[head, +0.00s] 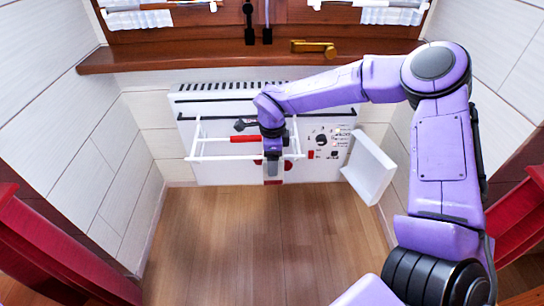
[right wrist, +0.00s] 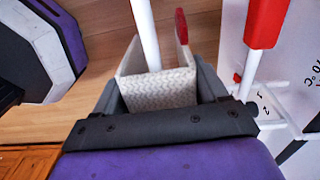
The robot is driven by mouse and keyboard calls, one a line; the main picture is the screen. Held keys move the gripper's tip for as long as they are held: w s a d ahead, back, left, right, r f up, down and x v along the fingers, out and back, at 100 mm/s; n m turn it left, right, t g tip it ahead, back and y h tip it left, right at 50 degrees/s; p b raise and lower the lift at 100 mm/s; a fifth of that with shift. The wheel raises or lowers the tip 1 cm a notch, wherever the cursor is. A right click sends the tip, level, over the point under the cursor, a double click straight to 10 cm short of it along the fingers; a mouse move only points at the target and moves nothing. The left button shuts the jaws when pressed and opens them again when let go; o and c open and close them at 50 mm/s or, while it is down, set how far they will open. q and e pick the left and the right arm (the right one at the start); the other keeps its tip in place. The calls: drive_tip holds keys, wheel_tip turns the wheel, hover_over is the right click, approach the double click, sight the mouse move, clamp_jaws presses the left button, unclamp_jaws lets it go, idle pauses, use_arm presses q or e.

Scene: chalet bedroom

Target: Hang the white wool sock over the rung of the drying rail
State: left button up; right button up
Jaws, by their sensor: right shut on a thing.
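The white wool sock (right wrist: 160,88) shows in the right wrist view as a pale knitted piece with folded sides, between the jaws of my right gripper (right wrist: 168,92). A white rung of the drying rail (right wrist: 145,30) runs down to the sock and passes between its folded sides. Whether the sock's weight rests on the rung I cannot tell. In the head view my right gripper (head: 272,172) points down at the front of the white drying rail (head: 225,158), and mostly hides the sock. My left gripper is not in view.
The rail stands out from a white heater (head: 215,110) under the wooden sill (head: 180,57). A red bar (head: 245,138) lies behind the front rung. A white panel (head: 368,167) juts out at right. Dark red furniture (head: 60,235) flanks the clear wooden floor (head: 240,240).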

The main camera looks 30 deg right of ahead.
idle(0.4)
drive_tip(key=o, duration=1.1)
wheel_tip(320, 180, up, 11)
drive_tip(key=p, duration=0.3)
drive_tip(key=shift+f+p, duration=0.2)
drive_tip(key=shift+p, duration=0.2)
